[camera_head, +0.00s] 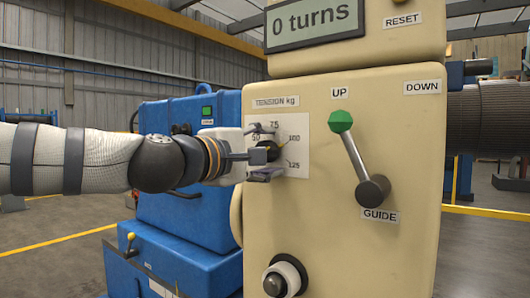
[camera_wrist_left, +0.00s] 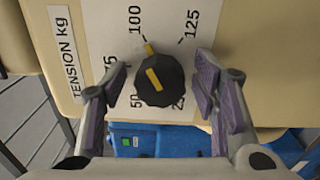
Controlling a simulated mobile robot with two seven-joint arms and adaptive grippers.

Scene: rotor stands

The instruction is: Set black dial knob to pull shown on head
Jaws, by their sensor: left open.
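The black dial knob (camera_wrist_left: 159,85) sits on a white scale plate (camera_wrist_left: 100,30) marked TENSION kg, with a yellow bar across its face. A yellow mark at its rim lies close to the 100 label. In the head view the knob (camera_head: 272,151) is partly hidden by my left gripper (camera_head: 264,161). My left gripper is open, its purple-padded fingers (camera_wrist_left: 160,80) on either side of the knob, with gaps visible in the left wrist view. The display on the machine's head (camera_head: 317,18) reads "0 turns". My right gripper is out of view.
A lever with a green ball (camera_head: 340,121) stands right of the scale, its ball near UP. A round black-and-white button (camera_head: 281,279) is lower on the cream housing (camera_head: 330,230). A blue machine (camera_head: 185,215) stands behind my left arm.

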